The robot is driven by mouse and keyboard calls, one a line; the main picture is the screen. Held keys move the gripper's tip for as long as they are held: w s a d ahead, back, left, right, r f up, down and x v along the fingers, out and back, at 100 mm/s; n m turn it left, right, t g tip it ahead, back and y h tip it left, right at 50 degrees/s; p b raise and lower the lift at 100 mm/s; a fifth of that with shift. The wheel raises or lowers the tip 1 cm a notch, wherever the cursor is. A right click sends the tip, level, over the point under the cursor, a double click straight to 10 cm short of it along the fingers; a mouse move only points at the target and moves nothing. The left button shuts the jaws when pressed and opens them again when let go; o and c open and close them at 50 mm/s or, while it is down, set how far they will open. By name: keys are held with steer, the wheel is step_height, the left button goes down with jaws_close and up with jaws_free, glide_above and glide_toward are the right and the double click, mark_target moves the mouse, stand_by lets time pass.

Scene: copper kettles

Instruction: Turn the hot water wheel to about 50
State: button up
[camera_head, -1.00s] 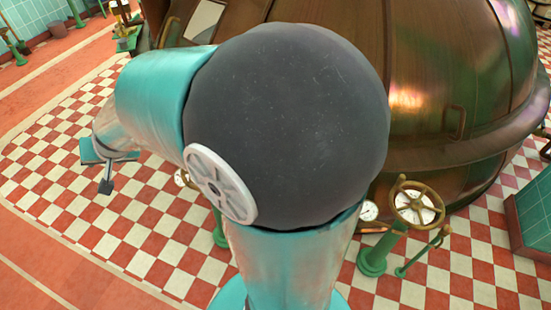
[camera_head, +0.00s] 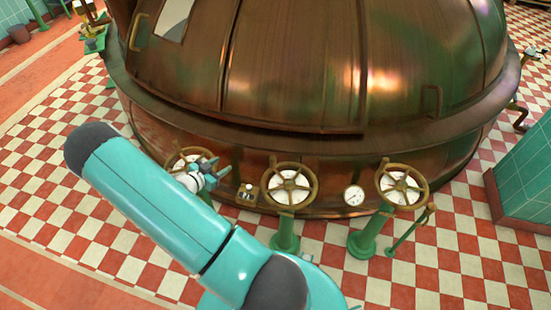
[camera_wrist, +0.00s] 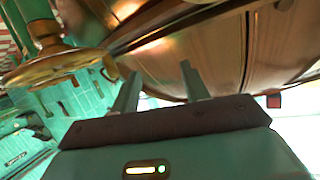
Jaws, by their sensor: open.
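Three brass handwheels on green posts stand in front of the copper kettle in the head view: a left wheel (camera_head: 176,160), a middle wheel (camera_head: 266,186) and a right wheel (camera_head: 424,188). Pale dials show behind their spokes, but I cannot read them or tell which is hot water. My gripper (camera_head: 208,174) is at the left wheel and partly covers it; contact cannot be told. In the wrist view my gripper (camera_wrist: 160,76) is open with nothing between its fingers. A brass wheel (camera_wrist: 55,69) on a green post lies left of the fingers, apart from them.
The big copper kettle (camera_head: 300,60) fills the back. A green tiled block (camera_head: 525,175) is at the right. Checkered floor (camera_head: 400,285) is clear in front.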

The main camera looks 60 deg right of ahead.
steer(key=s+d+f+m+g+h, duration=0.25)
steer(key=s+g, duration=0.25)
steer(key=s, duration=0.6)
steer(key=shift+n, duration=0.35)
steer(key=x, duration=1.3)
steer(key=shift+f, duration=0.3)
jaws_close()
